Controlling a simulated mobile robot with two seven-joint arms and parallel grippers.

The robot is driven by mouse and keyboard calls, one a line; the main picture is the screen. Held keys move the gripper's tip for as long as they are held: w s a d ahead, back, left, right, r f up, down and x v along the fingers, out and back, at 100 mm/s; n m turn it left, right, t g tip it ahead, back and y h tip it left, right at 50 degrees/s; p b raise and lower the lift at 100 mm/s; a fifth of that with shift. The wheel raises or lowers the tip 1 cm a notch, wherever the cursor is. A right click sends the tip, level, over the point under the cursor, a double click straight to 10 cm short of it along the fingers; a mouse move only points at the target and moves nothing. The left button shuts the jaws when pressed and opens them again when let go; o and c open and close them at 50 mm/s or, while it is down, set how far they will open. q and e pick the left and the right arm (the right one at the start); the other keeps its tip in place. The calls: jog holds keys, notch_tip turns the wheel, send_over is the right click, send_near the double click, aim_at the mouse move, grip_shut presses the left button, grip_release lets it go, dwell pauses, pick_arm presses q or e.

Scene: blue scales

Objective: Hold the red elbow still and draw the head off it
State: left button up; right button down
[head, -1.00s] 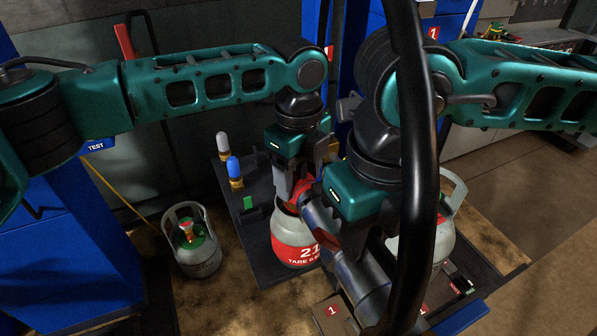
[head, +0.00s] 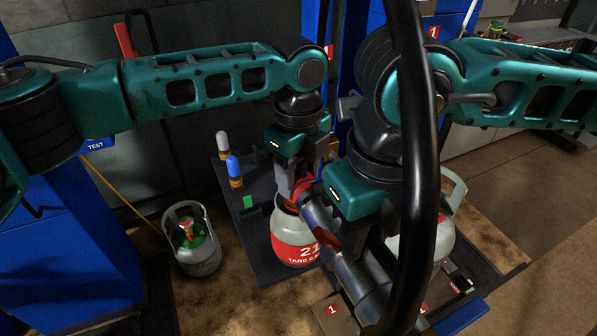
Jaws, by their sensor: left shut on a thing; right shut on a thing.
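The red elbow (head: 302,188) sits at the top of the red-and-grey cylinder (head: 292,238) marked 21. My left gripper (head: 291,192) is shut on the elbow from above; its fingertips are partly hidden. The head (head: 350,268), a long grey metal body with a dark red part, slants from beside the elbow down to the right. My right gripper (head: 343,236) is shut on the head, its fingers mostly hidden behind its own body. I cannot tell whether the head and elbow still touch.
A black hose (head: 418,150) hangs in front of the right arm. Another grey cylinder (head: 443,236) stands behind it. A small grey cylinder (head: 194,240) stands on the floor at left. White-capped (head: 222,146) and blue-capped (head: 234,168) fittings stand on the dark platform.

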dwell(0.4)
pick_arm(q)
jog(key=o, duration=1.2)
jog(key=shift+o, duration=0.2)
notch_tip(320, 180, up, 12)
pick_arm(e)
jog(key=c, duration=0.9)
grip_release()
